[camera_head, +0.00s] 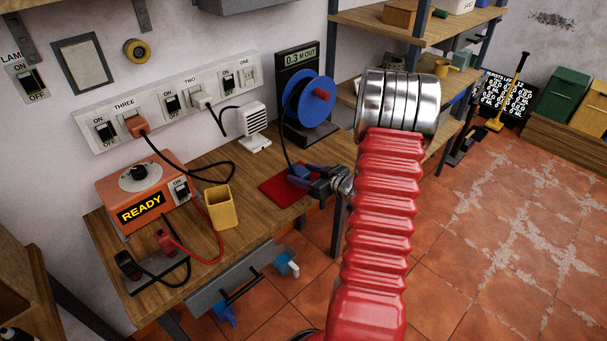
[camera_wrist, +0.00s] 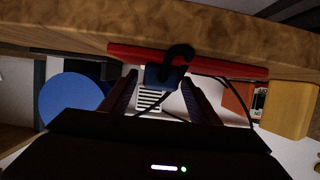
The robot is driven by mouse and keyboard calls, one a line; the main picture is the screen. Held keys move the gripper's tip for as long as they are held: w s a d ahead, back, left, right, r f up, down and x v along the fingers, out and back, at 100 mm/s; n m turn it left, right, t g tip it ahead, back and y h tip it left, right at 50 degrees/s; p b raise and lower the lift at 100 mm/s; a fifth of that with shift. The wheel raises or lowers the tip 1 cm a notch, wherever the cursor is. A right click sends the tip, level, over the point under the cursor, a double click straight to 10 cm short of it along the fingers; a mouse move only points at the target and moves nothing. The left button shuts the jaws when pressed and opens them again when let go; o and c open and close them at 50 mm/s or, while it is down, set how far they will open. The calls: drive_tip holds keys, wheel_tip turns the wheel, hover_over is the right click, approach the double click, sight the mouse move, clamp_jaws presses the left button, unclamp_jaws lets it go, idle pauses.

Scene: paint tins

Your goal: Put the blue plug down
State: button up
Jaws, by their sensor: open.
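The blue plug (camera_head: 299,171) is at the red mat (camera_head: 276,191) on the workbench. It appears to rest on the mat. Its dark cable runs up to the blue reel (camera_head: 315,101). My gripper (camera_head: 310,181) reaches in from the right at the mat's right side, low over the bench. The wrist view, which is upside down, shows the plug (camera_wrist: 163,77) against the red mat (camera_wrist: 222,69). My gripper (camera_wrist: 160,88) is open there, with one finger on each side of the plug and gaps between.
A yellow cup (camera_head: 222,207) and an orange READY box (camera_head: 144,195) stand left of the mat. A white vented device (camera_head: 254,122) stands behind it. Other cables cross the bench at left. The bench's front edge is close to the mat.

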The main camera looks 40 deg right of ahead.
drive_tip(key=v, duration=1.1)
drive_tip(key=shift+s, duration=0.2)
